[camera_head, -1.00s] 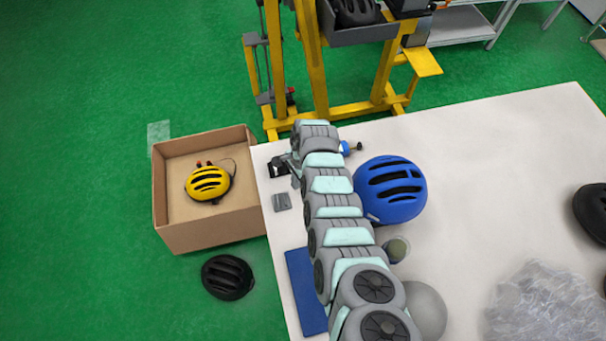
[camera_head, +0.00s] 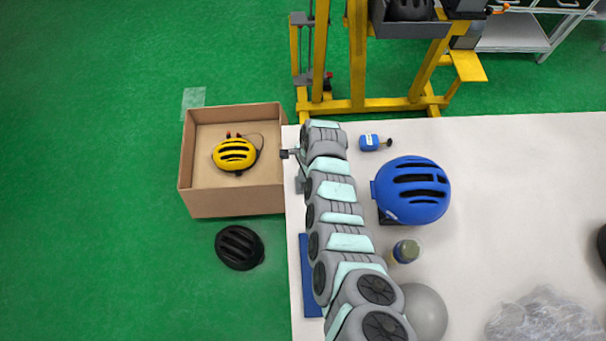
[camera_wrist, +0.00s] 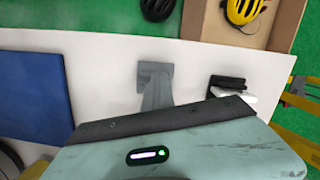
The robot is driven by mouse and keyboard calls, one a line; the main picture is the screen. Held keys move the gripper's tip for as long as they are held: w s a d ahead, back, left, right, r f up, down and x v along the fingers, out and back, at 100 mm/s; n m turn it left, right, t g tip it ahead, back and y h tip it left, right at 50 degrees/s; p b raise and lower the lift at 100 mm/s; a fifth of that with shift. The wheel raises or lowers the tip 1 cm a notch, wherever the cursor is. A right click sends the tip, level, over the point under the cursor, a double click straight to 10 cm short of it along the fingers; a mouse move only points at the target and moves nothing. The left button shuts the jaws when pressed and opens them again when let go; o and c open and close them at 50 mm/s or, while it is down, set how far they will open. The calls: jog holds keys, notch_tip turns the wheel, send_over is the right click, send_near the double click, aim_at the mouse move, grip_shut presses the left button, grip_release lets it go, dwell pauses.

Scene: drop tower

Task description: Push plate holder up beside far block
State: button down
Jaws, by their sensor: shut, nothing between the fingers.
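The plate holder appears to be a small grey piece (camera_head: 300,185) on the table's left side, partly covered by my arm. It also shows in the wrist view (camera_wrist: 146,70). My gripper (camera_wrist: 157,84) is shut and empty. Its grey fingers reach over the plate holder, but I cannot tell whether they touch it. A black block-like piece (camera_wrist: 228,81), with a white part beside it, sits right of the holder with a gap. In the head view this dark piece (camera_head: 290,153) is farther along the table edge. The arm hides the fingers there.
A cardboard box (camera_head: 232,204) with a yellow helmet (camera_head: 235,154) stands left of the table. A blue mat (camera_head: 309,285) lies nearer. A blue helmet (camera_head: 414,190), small bottle (camera_head: 369,142) and jar (camera_head: 405,251) stand right of my arm. The table's left edge is close.

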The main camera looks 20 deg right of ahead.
jog(key=shift+s+d+f, duration=0.1)
jog(key=shift+s+f, duration=0.05)
jog(key=shift+f, duration=0.2)
